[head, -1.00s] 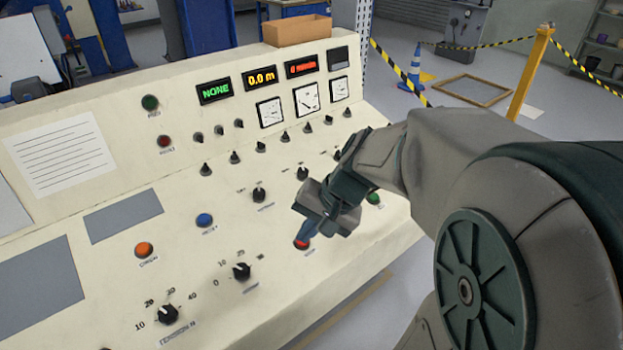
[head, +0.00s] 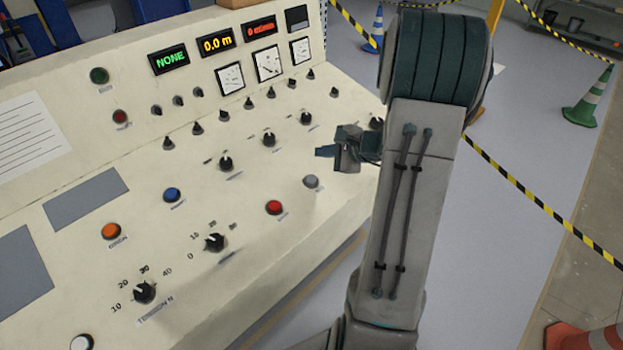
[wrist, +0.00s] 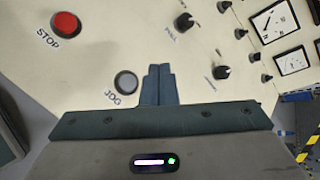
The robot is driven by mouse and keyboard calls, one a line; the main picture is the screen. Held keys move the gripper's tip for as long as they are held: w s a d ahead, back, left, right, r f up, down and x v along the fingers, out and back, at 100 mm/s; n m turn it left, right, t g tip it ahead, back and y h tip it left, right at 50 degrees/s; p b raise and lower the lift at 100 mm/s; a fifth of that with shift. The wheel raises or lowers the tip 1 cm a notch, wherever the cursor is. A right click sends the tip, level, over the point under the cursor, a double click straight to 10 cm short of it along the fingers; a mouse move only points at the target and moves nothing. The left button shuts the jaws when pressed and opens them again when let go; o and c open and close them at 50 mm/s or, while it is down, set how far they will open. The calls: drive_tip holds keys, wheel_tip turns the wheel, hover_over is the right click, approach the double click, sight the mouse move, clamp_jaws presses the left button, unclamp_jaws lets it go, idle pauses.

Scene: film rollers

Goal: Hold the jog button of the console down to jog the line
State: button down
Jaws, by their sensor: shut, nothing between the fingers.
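The console (head: 290,215) has a sloped cream panel. Its jog button is a round grey button (wrist: 126,82) with the label JOG in the wrist view; it also shows in the head view (head: 311,181), right of the red stop button (head: 274,207). The stop button also shows in the wrist view (wrist: 66,24). My gripper (head: 325,152) is shut and empty. Its fingertips (wrist: 158,70) appear just right of the jog button in the wrist view, not over it. In the head view the gripper appears behind the button, apparently above the panel. The button looks unpressed.
Black knobs (head: 226,163) and (head: 268,139) stand on the panel near the gripper. A blue button (head: 172,195) and an orange button (head: 111,231) lie farther left. Displays (head: 216,43) line the upright back. A striped barrier tape (head: 540,207) runs behind my arm.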

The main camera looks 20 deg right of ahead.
drive_tip(key=shift+f, duration=0.1)
drive_tip(key=b, duration=0.5)
approach(307, 176)
drive_tip(key=w, duration=0.1)
drive_tip(key=w+a, duration=0.2)
drive_tip(key=w, duration=0.1)
drive_tip(key=shift+a+f, duration=0.1)
drive_tip(key=shift+f, duration=0.3)
drive_tip(key=shift+w+f+b, duration=0.15)
drive_tip(key=shift+f+b, duration=0.3)
drive_tip(key=shift+b, duration=0.3)
drive_tip(key=shift+f, duration=0.1)
idle(0.6)
drive_tip(key=shift+a+f+b, duration=0.1)
drive_tip(key=shift+f+b, duration=0.25)
drive_tip(key=shift+b, duration=0.35)
drive_tip(key=shift+w+f+b, duration=0.15)
drive_tip(key=shift+f+b, duration=0.3)
drive_tip(key=shift+b, duration=0.2)
idle(0.4)
drive_tip(key=shift+r, duration=0.15)
idle(1.4)
drive_tip(key=shift+r+p, duration=0.4)
drive_tip(key=shift+r, duration=0.4)
